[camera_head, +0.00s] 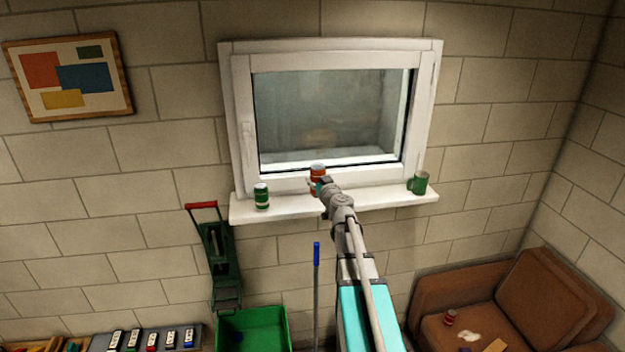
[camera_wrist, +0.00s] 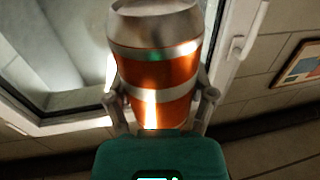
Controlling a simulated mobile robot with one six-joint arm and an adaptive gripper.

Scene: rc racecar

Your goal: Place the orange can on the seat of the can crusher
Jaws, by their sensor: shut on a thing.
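The orange can (camera_head: 317,171) is orange with pale bands and shows at the window sill in the head view. In the wrist view the orange can (camera_wrist: 160,70) fills the middle, between the two fingers. My gripper (camera_head: 317,186) is shut on it; the fingers also show in the wrist view (camera_wrist: 160,95), one on each side of the can. I cannot tell whether the can touches the sill. The can crusher (camera_head: 220,255) is dark green with a red handle (camera_head: 202,205) and is mounted on the wall, below and left of the sill. Its seat (camera_head: 228,292) appears empty.
A green can (camera_head: 261,197) stands on the sill (camera_head: 290,205) to the left, and a green mug (camera_head: 418,183) to the right. A green bin (camera_head: 255,325) is under the crusher. A blue-topped pole (camera_head: 317,275) stands beside it. A brown armchair (camera_head: 540,300) is at right.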

